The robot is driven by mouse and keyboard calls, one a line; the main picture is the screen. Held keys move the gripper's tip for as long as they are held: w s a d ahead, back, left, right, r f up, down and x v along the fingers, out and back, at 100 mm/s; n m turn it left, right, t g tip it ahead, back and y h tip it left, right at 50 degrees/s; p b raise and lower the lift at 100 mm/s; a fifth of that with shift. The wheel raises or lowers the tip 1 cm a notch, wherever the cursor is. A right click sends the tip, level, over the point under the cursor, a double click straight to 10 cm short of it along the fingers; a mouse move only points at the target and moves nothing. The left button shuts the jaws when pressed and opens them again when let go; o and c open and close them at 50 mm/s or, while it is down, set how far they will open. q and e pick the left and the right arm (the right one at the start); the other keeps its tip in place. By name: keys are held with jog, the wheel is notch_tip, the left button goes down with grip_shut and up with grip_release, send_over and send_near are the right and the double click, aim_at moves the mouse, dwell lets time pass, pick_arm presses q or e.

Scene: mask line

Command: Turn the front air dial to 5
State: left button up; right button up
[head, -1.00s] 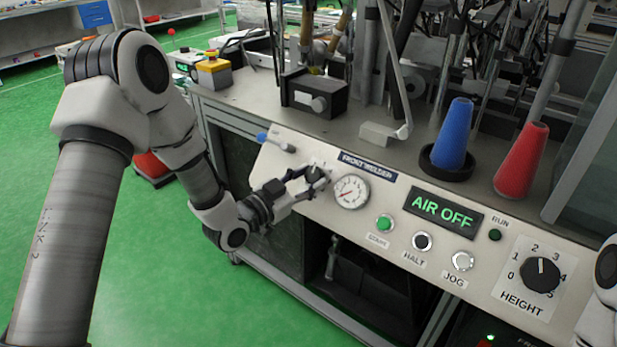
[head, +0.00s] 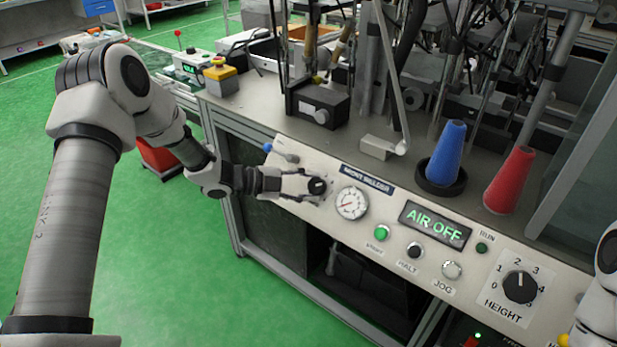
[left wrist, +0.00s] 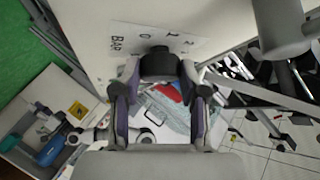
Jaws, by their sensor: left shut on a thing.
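The front air dial is a black knob (head: 317,186) on the sloped white panel (head: 395,262), left of the round gauge (head: 351,203). My left gripper (head: 312,186) is shut on this knob, reaching it from the left. In the left wrist view the knob (left wrist: 158,62) sits between the two fingers, beside a plate (left wrist: 135,40) marked BAR with numbers. Which number the knob points at is hidden. The gauge needle is too small to read surely. The display (head: 435,223) reads AIR OFF. My right gripper is out of view; only part of that arm shows at the right edge.
A blue-tipped lever (head: 268,147) sticks out just up-left of the dial. Right of the gauge are a green button (head: 381,233), more buttons and the HEIGHT knob (head: 519,287). Blue (head: 447,153) and red (head: 511,180) cones stand behind the panel.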

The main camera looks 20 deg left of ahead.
pick_arm(q)
jog(key=m+g+p, duration=0.1)
jog(key=m+p, duration=0.1)
jog(key=r+m+g+y+p, duration=0.1)
jog(key=m+g+p, duration=0.1)
jog(key=m+p, duration=0.1)
jog(key=shift+w+g+p, duration=0.2)
jog(key=shift+g+p, duration=0.1)
jog(key=shift+p, duration=0.05)
jog(key=shift+w+f+m+g+y+p, duration=0.15)
jog(key=shift+m+g+y+p, duration=0.3)
jog(key=shift+m+p, duration=0.65)
jog(key=o, duration=1.1)
jog(key=shift+d, duration=0.1)
jog(key=v, duration=1.2)
